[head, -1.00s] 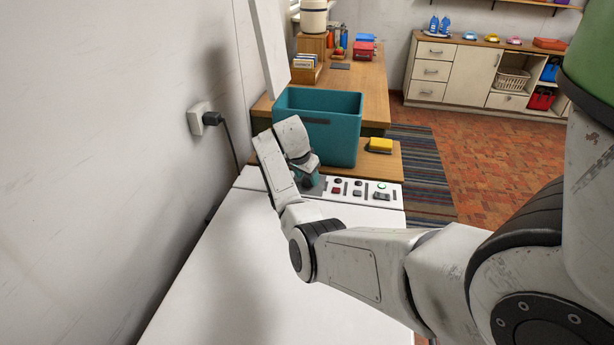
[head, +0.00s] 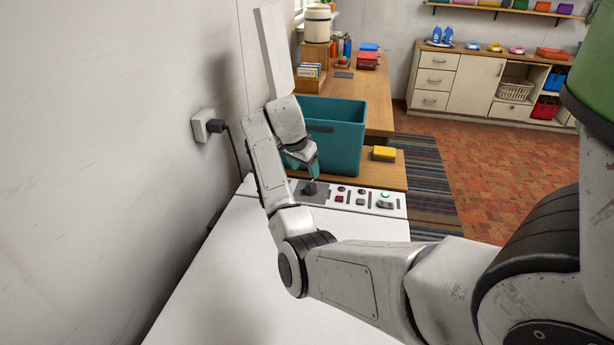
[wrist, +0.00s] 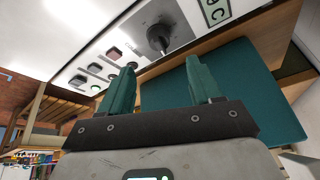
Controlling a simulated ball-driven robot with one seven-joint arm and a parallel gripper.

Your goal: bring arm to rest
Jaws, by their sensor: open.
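My gripper shows in the wrist view (wrist: 162,88) with its two teal fingers apart and nothing between them. In the head view my gripper (head: 312,178) points down just above the dark knob (head: 311,190) at the left of the control panel (head: 375,200). The knob also shows beyond the fingertips in the wrist view (wrist: 158,38); a gap seems to lie between them, though contact is hard to judge. My forearm reaches over the white machine top (head: 225,270), bent upward at the wrist.
A teal tub (head: 340,130) stands right behind my gripper on a wooden surface, with a yellow block (head: 384,153) beside it. The wall with a plug and socket (head: 208,126) is close on the left. A white upright panel (head: 272,50) rises behind my wrist. The machine top is clear.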

